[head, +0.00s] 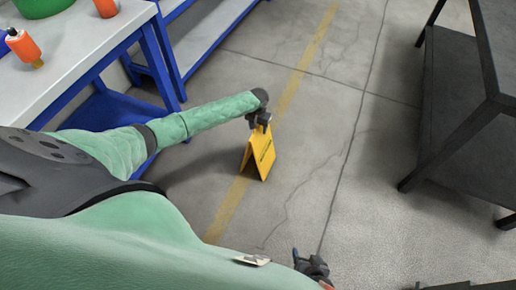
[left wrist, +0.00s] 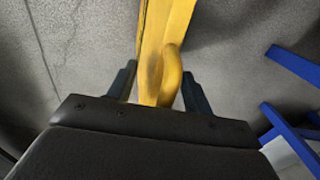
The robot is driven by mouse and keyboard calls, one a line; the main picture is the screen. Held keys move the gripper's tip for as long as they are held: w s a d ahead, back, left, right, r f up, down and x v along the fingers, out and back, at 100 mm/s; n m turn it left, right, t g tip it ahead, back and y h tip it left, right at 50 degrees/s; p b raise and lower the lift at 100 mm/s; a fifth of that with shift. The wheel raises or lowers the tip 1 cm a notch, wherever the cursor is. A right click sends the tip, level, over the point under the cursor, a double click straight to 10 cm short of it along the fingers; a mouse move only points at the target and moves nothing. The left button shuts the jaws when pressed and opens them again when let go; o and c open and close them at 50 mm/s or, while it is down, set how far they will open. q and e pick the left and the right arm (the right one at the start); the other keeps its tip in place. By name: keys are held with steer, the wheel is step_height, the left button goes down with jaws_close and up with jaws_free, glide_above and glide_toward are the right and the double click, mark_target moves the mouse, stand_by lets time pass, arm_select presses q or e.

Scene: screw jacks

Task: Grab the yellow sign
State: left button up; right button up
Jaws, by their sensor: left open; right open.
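The yellow sign (head: 262,153) stands upright on the concrete floor as a folded A-shape, with dark print on one face. My left gripper (head: 261,121) is at its top edge. In the left wrist view the top of the sign (left wrist: 153,50) with its rounded handle lies between the two open fingers of the left gripper (left wrist: 158,88). I cannot tell whether a finger touches it. My right gripper (head: 314,266) is low in the head view, open and away from the sign.
A blue-framed workbench (head: 90,47) with orange bottles (head: 24,47) and a green container stands at the left. A dark metal table (head: 462,110) stands at the right.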

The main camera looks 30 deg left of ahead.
arm_select(q)
jaws_close()
stand_by(1.4)
